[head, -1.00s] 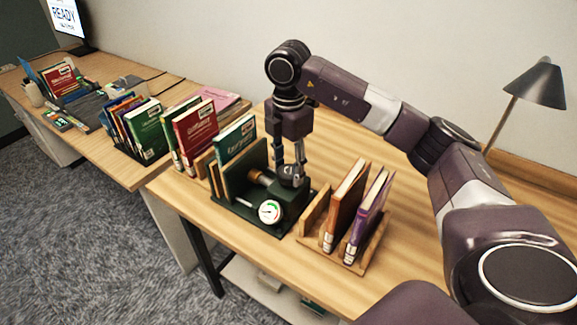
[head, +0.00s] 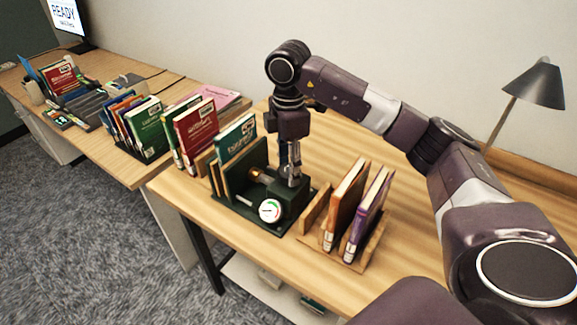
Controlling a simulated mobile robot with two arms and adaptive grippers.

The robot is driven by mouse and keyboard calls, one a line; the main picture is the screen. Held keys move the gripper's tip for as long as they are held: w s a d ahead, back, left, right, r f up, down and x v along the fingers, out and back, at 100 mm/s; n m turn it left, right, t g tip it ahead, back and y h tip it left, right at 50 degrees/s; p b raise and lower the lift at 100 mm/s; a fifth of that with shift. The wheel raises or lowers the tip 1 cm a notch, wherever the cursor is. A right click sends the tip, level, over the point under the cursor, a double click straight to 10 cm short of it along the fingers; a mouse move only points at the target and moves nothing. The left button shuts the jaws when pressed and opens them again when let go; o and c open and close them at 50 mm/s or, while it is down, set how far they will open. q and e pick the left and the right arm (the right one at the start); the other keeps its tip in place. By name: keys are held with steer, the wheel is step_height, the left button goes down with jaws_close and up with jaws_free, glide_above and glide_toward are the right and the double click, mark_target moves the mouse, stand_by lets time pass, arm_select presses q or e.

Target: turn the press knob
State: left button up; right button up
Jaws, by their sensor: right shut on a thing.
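The dark green press (head: 293,204) stands on the wooden table, with a round white gauge (head: 270,210) on its front. A green book (head: 236,140) stands upright at the press's left plate. My right gripper (head: 291,178) points down at the top of the press and is shut on the press knob, which is mostly hidden by the fingers. My left gripper is not in view.
A wooden rack (head: 372,246) with a brown book (head: 345,205) and a purple book (head: 367,212) stands close to the right of the press. A red book (head: 196,136) stands to the left. A lamp (head: 537,84) is at the back right. The table between rack and lamp is clear.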

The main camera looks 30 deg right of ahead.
steer(key=shift+w+d+r, duration=0.15)
steer(key=shift+w+r, duration=0.05)
steer(key=shift+r, duration=0.05)
steer(key=o, duration=1.1)
steer(key=shift+s, duration=0.1)
steer(key=shift+o, duration=0.3)
steer(key=shift+f, duration=0.15)
step_height(320, 180, up, 12)
steer(key=shift+s+f, duration=0.1)
